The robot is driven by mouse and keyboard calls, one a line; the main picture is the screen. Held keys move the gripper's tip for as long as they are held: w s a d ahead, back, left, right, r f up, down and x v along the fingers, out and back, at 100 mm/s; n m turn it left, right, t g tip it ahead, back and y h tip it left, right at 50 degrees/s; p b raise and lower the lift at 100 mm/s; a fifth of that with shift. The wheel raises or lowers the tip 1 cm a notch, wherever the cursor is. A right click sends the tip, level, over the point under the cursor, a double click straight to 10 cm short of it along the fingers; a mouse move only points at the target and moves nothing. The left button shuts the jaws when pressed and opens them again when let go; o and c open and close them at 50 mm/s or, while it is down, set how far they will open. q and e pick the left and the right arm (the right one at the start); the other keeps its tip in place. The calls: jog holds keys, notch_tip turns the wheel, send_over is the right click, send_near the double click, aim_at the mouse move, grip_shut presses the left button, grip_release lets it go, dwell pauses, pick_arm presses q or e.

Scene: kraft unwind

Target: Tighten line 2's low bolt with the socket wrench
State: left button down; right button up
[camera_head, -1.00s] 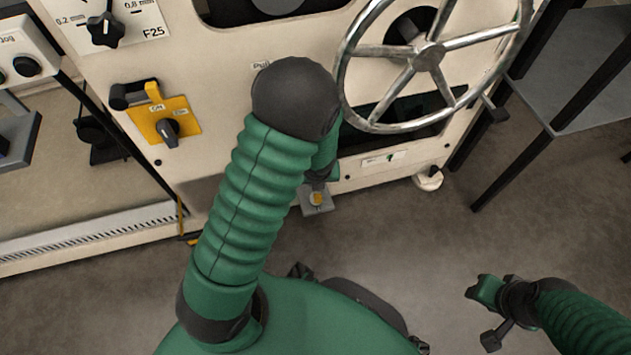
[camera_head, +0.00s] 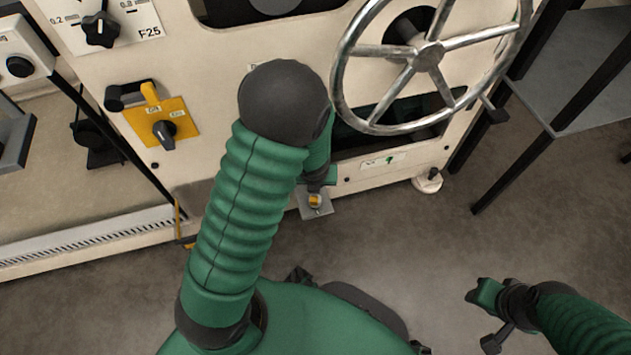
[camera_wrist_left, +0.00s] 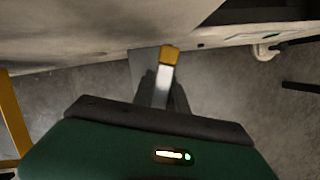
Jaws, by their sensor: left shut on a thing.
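My left arm reaches down the front of the cream machine, and its elbow and sleeve cover part of the panel. My left gripper (camera_wrist_left: 163,92) is shut on a tool with a pale shaft and a yellow end, apparently the socket wrench (camera_wrist_left: 170,54). The yellow end also shows in the head view (camera_head: 315,201), low beside the machine's bottom edge, over a grey plate (camera_head: 319,212). I cannot make out the low bolt, nor whether the wrench touches it. My right gripper (camera_head: 476,295) hangs over the floor at the lower right; its jaw state is unclear.
A spoked handwheel (camera_head: 428,56) juts from the machine above and right of the left hand. A yellow switch plate (camera_head: 160,122) is on the left. A grey table (camera_head: 575,85) with dark legs stands right. Floor (camera_head: 400,255) between the arms is clear.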

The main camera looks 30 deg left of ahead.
pick_arm(q)
jog(key=shift+r+p, duration=2.25)
jog(key=shift+r, duration=0.25)
jog(key=shift+f, duration=0.1)
